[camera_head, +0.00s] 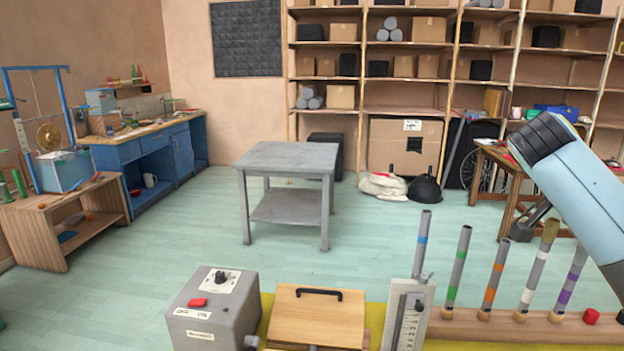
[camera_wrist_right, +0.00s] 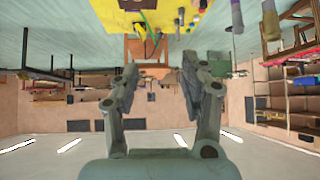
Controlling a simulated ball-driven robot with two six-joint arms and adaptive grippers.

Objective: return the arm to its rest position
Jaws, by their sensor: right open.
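My right arm (camera_head: 575,180) comes in from the right edge in the head view, a light blue link with a black-banded end, raised above the row of striped tubes. In the right wrist view my right gripper (camera_wrist_right: 160,82) is open, its two grey fingers apart with nothing between them. The wrist view appears upside down, with the yellow work surface (camera_wrist_right: 142,18) at the top, away from the fingers. My left gripper does not show in either view.
A grey box with a red button (camera_head: 213,310), a wooden box with a black handle (camera_head: 317,315), a scale gauge (camera_head: 408,315) and a wooden rack (camera_head: 465,325) of striped tubes stand close in front. A grey table (camera_head: 290,155) stands farther off on open floor.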

